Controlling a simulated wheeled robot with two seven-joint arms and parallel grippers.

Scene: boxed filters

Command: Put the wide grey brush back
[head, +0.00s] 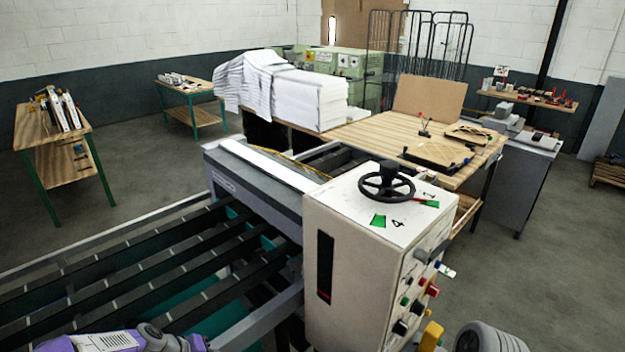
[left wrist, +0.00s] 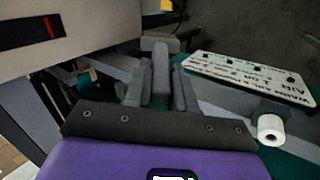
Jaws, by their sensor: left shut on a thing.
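My left gripper (left wrist: 158,82) is shut on a grey piece (left wrist: 160,46) in the left wrist view. This piece sits between the two dark fingers and shows a pale block at its far end. It looks like the wide grey brush, but its bristles cannot be made out. In the head view only my purple left arm shows at the bottom left edge, beside the machine's dark slats; the held piece cannot be made out there. My right gripper is not in view.
A machine with a cream control box (head: 345,270) and a black handwheel (head: 387,182) fills the middle. A wooden table (head: 385,140) with paper stacks (head: 305,98) stands behind. The left wrist view shows a white lettered board (left wrist: 245,78) and a white roll (left wrist: 271,128).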

